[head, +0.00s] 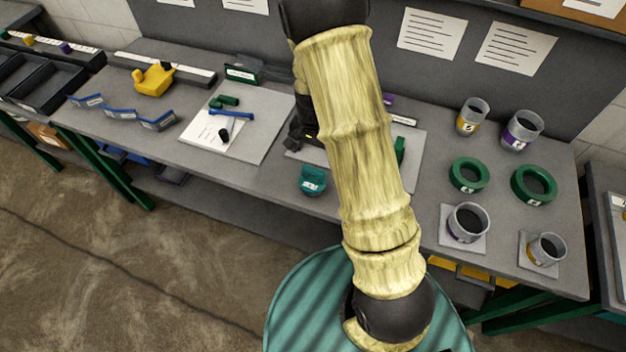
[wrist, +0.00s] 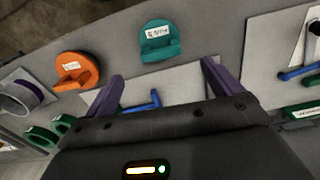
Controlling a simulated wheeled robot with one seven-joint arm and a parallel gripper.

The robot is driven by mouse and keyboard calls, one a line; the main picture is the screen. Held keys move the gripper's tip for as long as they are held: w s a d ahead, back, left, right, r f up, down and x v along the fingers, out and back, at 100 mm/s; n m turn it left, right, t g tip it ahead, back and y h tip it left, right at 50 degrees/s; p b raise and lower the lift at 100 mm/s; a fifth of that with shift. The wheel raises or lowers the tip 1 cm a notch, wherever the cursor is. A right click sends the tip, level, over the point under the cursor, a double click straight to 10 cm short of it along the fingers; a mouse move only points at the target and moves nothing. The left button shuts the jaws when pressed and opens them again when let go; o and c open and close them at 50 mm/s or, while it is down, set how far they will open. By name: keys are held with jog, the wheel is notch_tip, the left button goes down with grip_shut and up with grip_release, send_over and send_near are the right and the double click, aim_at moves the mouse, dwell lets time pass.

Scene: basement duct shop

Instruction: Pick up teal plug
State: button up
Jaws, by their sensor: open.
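The teal plug (head: 313,180) is a short rounded piece with a white label. It sits near the front edge of the grey workbench, left of my arm in the head view. In the wrist view the teal plug (wrist: 158,48) lies ahead of the fingertips, near the middle, with a bare gap between. My gripper (wrist: 160,78) is open and empty, its two purple fingers apart. In the head view my gripper (head: 303,130) is a dark shape over the bench behind the plug, partly hidden by my arm.
An orange plug (wrist: 77,72) sits left of the teal one in the wrist view. Green rings (head: 468,174) and several clear cups (head: 467,222) stand on the right. A white sheet (head: 212,130) with green and blue parts lies left. The bench's front edge is close to the plug.

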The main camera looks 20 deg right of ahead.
aim_at(313, 171)
jog(key=shift+f+p, duration=0.65)
jog(key=shift+f, duration=2.35)
jog(key=shift+f, duration=0.2)
notch_tip(313, 171, down, 2)
jog(key=shift+s+a+f+p, duration=0.1)
jog(key=shift+s+p, duration=0.05)
jog(key=shift+p, duration=0.9)
jog(key=shift+f+p, duration=0.35)
jog(key=shift+f, duration=0.95)
jog(key=shift+c, duration=0.4)
jog(key=c, duration=1)
jog(key=shift+o, duration=0.2)
